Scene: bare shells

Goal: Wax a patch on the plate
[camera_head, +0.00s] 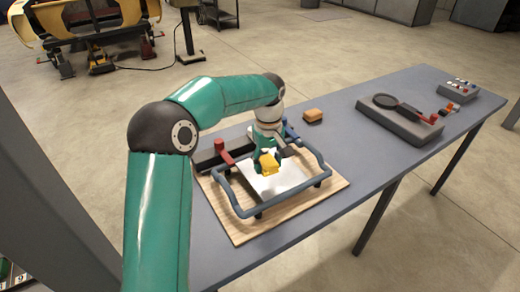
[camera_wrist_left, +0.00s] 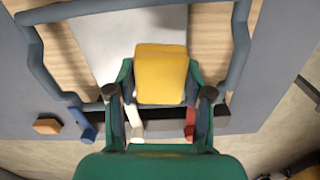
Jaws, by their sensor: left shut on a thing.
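My left gripper (camera_head: 266,155) is shut on a yellow block (camera_head: 270,164). In the left wrist view the block (camera_wrist_left: 161,72) sits between the two green fingers of the gripper (camera_wrist_left: 160,95). The plate also shows in the left wrist view (camera_wrist_left: 105,40), partly hidden behind the block. I cannot tell whether the block touches the plate. My right gripper is not in view.
A blue-grey tube frame (camera_head: 262,208) stands around the plate. A dark bar (camera_head: 209,158) with a red part (camera_head: 220,146) is behind it. An orange-brown block (camera_head: 313,115) lies beyond the board. A grey holder with a dark round paddle (camera_head: 385,101) and a control box (camera_head: 457,89) stand farther right on the table.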

